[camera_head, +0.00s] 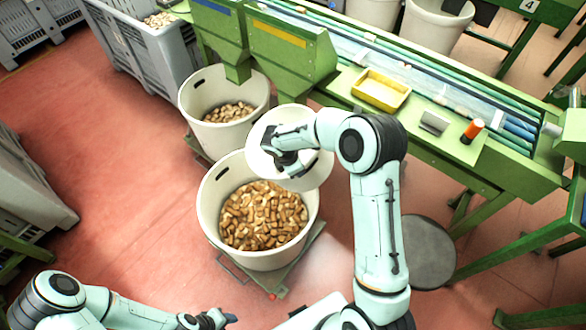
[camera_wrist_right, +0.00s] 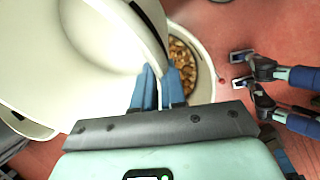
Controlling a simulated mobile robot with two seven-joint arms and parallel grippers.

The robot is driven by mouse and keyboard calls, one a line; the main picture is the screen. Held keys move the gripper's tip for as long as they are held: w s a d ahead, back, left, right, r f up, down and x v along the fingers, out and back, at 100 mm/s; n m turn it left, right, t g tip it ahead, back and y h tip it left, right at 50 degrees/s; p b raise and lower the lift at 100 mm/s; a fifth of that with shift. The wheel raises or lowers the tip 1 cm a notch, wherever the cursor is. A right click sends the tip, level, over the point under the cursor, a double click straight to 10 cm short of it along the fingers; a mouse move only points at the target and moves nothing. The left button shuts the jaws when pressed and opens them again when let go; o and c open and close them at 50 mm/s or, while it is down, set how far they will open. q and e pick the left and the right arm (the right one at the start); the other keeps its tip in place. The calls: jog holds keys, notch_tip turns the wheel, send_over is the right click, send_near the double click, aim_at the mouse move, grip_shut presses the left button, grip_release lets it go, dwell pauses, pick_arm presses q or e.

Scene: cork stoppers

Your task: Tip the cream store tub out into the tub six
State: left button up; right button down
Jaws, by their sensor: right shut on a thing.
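My right gripper (camera_wrist_right: 160,90) is shut on the wall of a cream tub (camera_head: 316,172), which also fills the left of the right wrist view (camera_wrist_right: 100,40). This held tub is tilted, above and overlapping the back right rim of a larger cream tub (camera_head: 208,207). No corks show in the held tub, though much of its inside is hidden. The larger tub stands upright with many brown corks (camera_head: 262,217) inside; I cannot read a number on it. My left gripper (camera_head: 214,319) is low at the bottom edge, apart from the tubs. Its fingers look spread and empty in the right wrist view (camera_wrist_right: 242,70).
Another cream tub (camera_head: 190,98) with corks stands behind, under green chutes (camera_head: 285,60). A green conveyor bench (camera_head: 450,135) with a yellow tray (camera_head: 381,90) runs along the right. A round grey stool (camera_head: 428,255) stands beside my right arm. Red floor at left is clear.

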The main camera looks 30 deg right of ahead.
jog(key=y+p, duration=0.1)
jog(key=d+y+p, duration=0.1)
jog(key=y, duration=0.1)
jog(key=shift+d, duration=0.1)
jog(key=shift+f+y, duration=0.3)
jog(key=shift+y, duration=0.5)
jog(key=shift+s+y, duration=0.15)
jog(key=shift+y, duration=0.15)
pick_arm(q)
jog(key=shift+t, duration=0.3)
jog(key=w+r, duration=0.3)
jog(key=shift+w+r, duration=0.1)
jog(key=shift+w, duration=0.3)
